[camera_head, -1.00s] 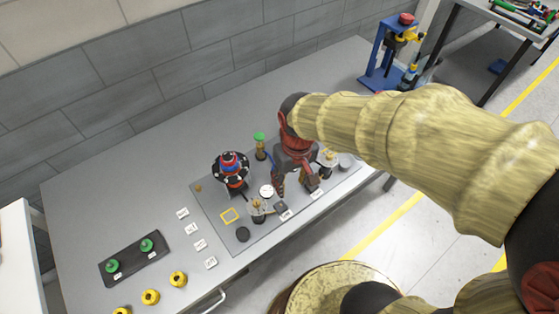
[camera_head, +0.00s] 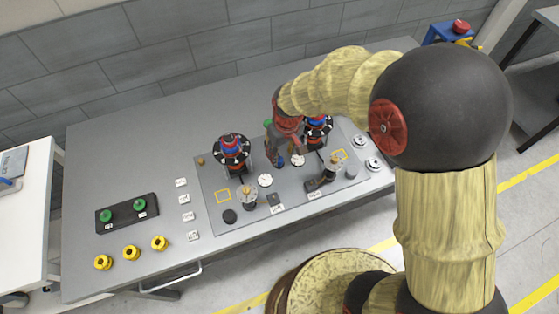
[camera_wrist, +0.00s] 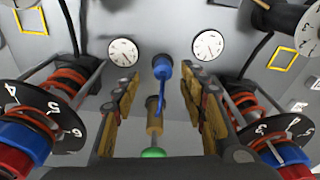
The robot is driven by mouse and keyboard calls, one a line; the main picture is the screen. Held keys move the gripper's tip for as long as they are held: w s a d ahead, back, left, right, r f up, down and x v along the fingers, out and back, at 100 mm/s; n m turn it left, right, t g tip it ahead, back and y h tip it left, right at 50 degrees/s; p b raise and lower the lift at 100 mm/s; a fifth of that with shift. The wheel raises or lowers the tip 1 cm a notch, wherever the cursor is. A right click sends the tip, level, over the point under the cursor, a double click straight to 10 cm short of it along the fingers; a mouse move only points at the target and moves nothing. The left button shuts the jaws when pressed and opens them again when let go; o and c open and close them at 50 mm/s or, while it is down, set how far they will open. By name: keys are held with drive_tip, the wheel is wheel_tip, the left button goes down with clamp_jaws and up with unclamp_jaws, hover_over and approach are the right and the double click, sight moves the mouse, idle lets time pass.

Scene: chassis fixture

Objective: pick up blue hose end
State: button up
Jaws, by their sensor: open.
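The blue hose end (camera_wrist: 161,68) shows in the wrist view as a blue piece with a thin blue part hanging below it. It lies between the fingers of my gripper (camera_wrist: 163,85), near their tips, with space visible on both sides. My gripper is open, its brown-yellow pads apart. Below the hose end is a brass stem with a green knob (camera_wrist: 153,153). In the head view my gripper (camera_head: 285,158) points down over the grey plate between two dial stacks, and hides most of the hose end.
Numbered dial stacks with red springs flank my gripper at left (camera_wrist: 45,115) and right (camera_wrist: 275,135), close to the fingers. Two white gauges (camera_wrist: 123,52) lie beyond. Yellow rings (camera_head: 131,253) and a black tray (camera_head: 126,213) sit at left; the table's left back is clear.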

sight(279, 159)
drive_tip(key=f, duration=0.3)
drive_tip(key=f+b, duration=0.1)
drive_tip(key=shift+w+a+f, duration=0.35)
drive_tip(key=shift+a, duration=0.05)
drive_tip(key=shift+c, duration=0.8)
clamp_jaws()
